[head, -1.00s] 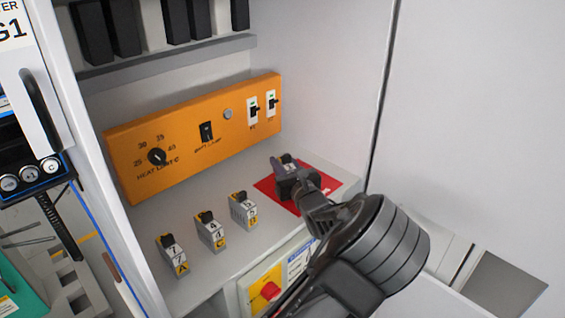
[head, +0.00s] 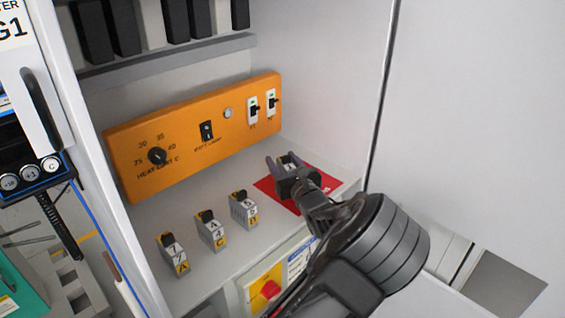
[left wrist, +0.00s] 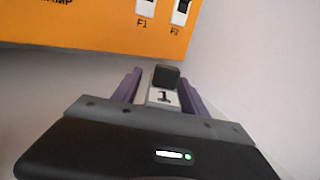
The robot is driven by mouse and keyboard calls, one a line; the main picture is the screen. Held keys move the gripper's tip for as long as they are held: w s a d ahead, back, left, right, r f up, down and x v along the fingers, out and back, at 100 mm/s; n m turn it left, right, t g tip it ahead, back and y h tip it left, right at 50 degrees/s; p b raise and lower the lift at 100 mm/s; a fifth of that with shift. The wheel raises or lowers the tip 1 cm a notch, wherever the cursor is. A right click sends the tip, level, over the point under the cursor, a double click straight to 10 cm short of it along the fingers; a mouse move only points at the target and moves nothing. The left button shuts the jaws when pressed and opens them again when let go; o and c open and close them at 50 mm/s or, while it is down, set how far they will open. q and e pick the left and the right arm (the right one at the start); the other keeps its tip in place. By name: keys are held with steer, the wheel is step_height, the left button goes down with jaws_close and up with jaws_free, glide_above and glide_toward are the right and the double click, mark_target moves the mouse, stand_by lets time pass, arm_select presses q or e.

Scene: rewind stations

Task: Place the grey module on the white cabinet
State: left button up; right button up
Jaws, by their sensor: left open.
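A grey module with a dark knob and the number 1 on its top (left wrist: 163,94) stands between the two fingers of my left gripper (head: 283,163). In the left wrist view the fingers (left wrist: 160,88) are open, one on each side of it. In the head view the module stands at the red patch (head: 325,183) on the white cabinet's shelf (head: 215,268), mostly hidden by the gripper. Whether it touches the shelf is hidden. My right gripper is not in view.
Several similar modules (head: 172,254) stand in a row on the shelf to the left. An orange panel (head: 195,136) with a dial and switches is behind. A white wall panel (head: 470,120) bounds the right. A red knob (head: 270,290) is below the shelf edge.

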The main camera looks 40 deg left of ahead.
arm_select(q)
steer(key=b+v, duration=0.1)
steer(key=v, duration=1.1)
